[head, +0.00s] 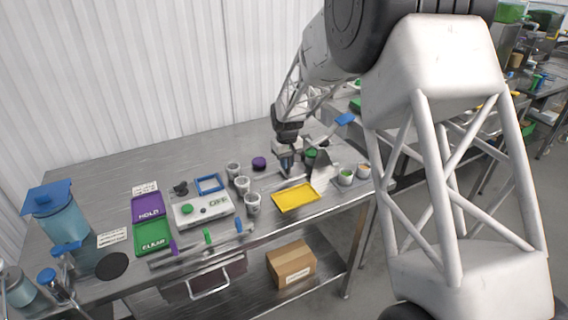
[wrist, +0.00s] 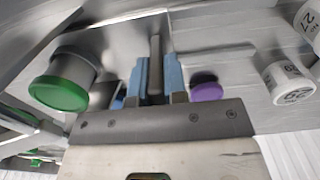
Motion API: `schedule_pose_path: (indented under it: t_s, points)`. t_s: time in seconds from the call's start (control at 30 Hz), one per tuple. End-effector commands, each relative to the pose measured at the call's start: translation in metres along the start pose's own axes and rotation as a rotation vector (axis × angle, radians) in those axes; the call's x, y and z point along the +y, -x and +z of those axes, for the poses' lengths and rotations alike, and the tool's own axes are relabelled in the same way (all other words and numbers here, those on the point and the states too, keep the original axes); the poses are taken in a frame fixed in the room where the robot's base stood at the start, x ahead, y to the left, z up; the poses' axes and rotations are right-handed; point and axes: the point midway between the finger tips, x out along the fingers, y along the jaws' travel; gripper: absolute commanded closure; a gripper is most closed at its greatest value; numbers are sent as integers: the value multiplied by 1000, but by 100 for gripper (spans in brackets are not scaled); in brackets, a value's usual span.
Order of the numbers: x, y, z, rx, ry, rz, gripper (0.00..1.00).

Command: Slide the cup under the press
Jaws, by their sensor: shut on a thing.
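My gripper (head: 286,167) is low over the table, behind the yellow tray. In the wrist view its two blue fingers (wrist: 157,78) are shut on a narrow grey bar (wrist: 155,60). I cannot tell what the bar belongs to. Three pale cups stand in a row left of the gripper: a back cup (head: 233,170), a middle cup (head: 242,187) and a front cup (head: 252,204). Numbered cups also show in the wrist view (wrist: 289,84). Two cups with coloured contents (head: 346,177) (head: 363,172) stand to the right. I cannot identify the press with certainty.
A yellow tray (head: 297,197) lies in front of my gripper. A green-ended cylinder (wrist: 62,92) and a purple round piece (wrist: 206,90) flank the fingers in the wrist view. A white device (head: 203,210), purple mat (head: 146,208) and green mat (head: 152,237) lie left. The back left is clear.

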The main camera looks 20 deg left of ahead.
Motion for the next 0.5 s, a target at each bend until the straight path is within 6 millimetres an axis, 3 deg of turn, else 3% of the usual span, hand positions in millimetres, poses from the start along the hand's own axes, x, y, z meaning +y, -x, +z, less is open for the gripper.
schedule_pose_path:
  t_s: [0.03, 0.07, 0.2, 0.5]
  points:
    - [0, 0, 0, 1, 0, 0, 100]
    - [0, 0, 0, 1, 0, 0, 83]
    - [0, 0, 0, 1, 0, 0, 62]
    - [0, 1, 0, 1, 0, 0, 62]
